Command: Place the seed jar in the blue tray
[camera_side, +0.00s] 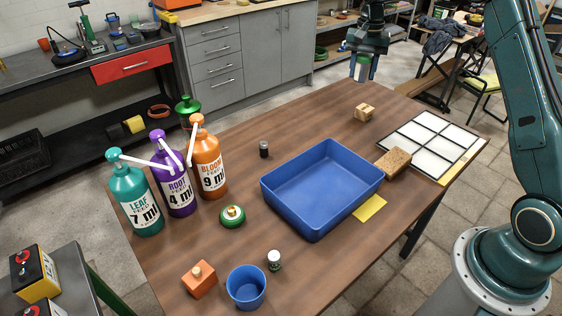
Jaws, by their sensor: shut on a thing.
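My gripper (363,71) is high at the top of the view, above the far end of the table. It is shut on a small pale, greenish thing, which I take to be the seed jar (363,60); the fingers partly hide it. The blue tray (291,207) stands near the middle of the wooden table and is empty. My gripper is apart from the tray, beyond it and above it.
Three pump bottles, teal (134,200), purple (173,182) and orange (208,165), stand at left. A wooden block (393,163) and yellow note (370,208) lie beside the tray. A blue cup (246,288), small jar (274,261) and dark jar (263,149) stand nearby.

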